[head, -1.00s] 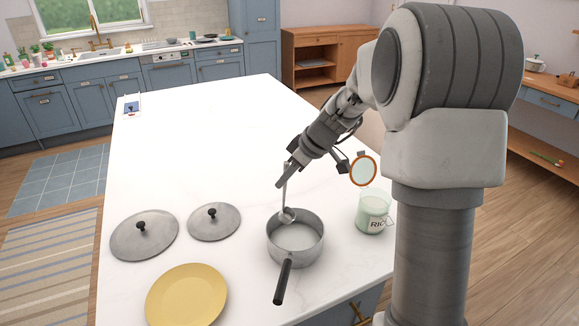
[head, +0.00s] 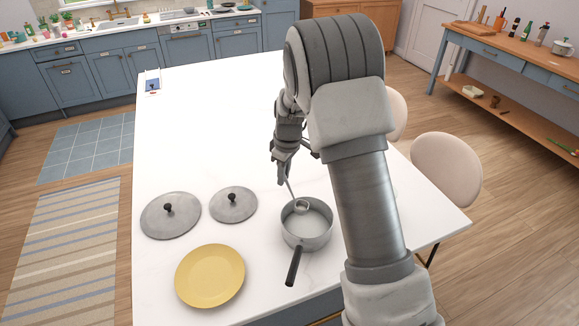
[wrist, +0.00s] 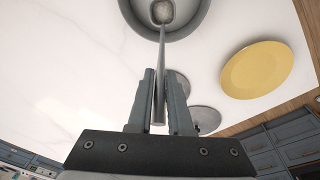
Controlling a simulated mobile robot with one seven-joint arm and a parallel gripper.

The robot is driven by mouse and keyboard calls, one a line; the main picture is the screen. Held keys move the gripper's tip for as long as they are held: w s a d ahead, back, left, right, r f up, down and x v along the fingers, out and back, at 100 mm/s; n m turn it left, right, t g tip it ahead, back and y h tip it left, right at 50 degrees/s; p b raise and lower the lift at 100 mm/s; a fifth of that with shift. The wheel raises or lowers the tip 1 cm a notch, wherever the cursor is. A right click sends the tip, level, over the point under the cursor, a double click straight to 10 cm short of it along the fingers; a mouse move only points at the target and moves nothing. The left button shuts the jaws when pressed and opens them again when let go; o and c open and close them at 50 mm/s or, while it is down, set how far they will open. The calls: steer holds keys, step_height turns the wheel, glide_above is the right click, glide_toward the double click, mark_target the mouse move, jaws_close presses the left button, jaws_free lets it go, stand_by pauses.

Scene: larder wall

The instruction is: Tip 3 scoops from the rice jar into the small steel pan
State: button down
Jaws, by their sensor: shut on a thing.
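My gripper (head: 285,172) is shut on the handle of a metal scoop (head: 301,205). In the wrist view the scoop handle (wrist: 161,75) runs from between the fingers (wrist: 160,95) to a small bowl end over the pan. The small steel pan (head: 318,237) stands on the white island, its black handle toward the front. The scoop's bowl is over or inside the pan's rim at the upper left; I cannot tell its exact height. The pan also shows at the top of the wrist view (wrist: 193,22). The rice jar is hidden behind my arm in the head view.
Two grey lids with black knobs, a larger one (head: 185,222) and a smaller one (head: 240,212), lie left of the pan. A yellow plate (head: 210,276) lies in front of them.

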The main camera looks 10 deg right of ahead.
steer(key=shift+w+a+r+g+h, duration=0.2)
steer(key=shift+a+r+h, duration=0.15)
steer(key=shift+r, duration=0.15)
steer(key=shift+w+a+r+g+h, duration=0.2)
steer(key=shift+a+r+h, duration=0.15)
steer(key=shift+r, duration=0.1)
steer(key=shift+d, duration=0.1)
stand_by(0.9)
